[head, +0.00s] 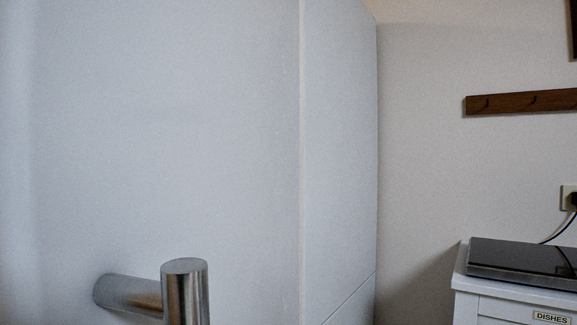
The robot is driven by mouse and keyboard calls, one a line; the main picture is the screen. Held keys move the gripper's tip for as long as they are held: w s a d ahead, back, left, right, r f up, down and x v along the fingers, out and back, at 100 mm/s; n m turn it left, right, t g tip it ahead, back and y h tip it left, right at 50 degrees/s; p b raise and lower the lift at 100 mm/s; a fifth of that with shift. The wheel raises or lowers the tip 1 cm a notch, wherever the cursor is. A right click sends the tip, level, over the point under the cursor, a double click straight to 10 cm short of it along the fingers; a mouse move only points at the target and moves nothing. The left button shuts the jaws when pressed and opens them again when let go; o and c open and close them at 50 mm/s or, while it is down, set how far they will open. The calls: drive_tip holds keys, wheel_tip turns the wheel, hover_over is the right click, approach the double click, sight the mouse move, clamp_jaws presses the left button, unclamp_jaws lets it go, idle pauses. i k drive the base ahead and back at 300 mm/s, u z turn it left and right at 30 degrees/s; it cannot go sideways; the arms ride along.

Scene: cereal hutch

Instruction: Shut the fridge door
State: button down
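The fridge door (180,130) fills the left half of the head view as a broad, plain white panel very close to the camera. A brushed steel bar handle (188,295) juts from it at the lower left, with a round post joining it to the panel; its lower part is cut off by the frame. A vertical edge runs down right of the door, with another white panel (340,150) beyond it that has a slanted seam near its bottom. I cannot tell how far open the door is. My gripper is not in view.
At the lower right stands a white cabinet (510,307) labelled DISHES, with a dark flat hob-like appliance (525,257) on top. A wall socket (568,197) with a plugged-in cord is above it. A brown hook rail (520,102) hangs on the wall. The floor is out of view.

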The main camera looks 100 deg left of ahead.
sight(150, 150)
drive_tip(key=u, duration=3.75)
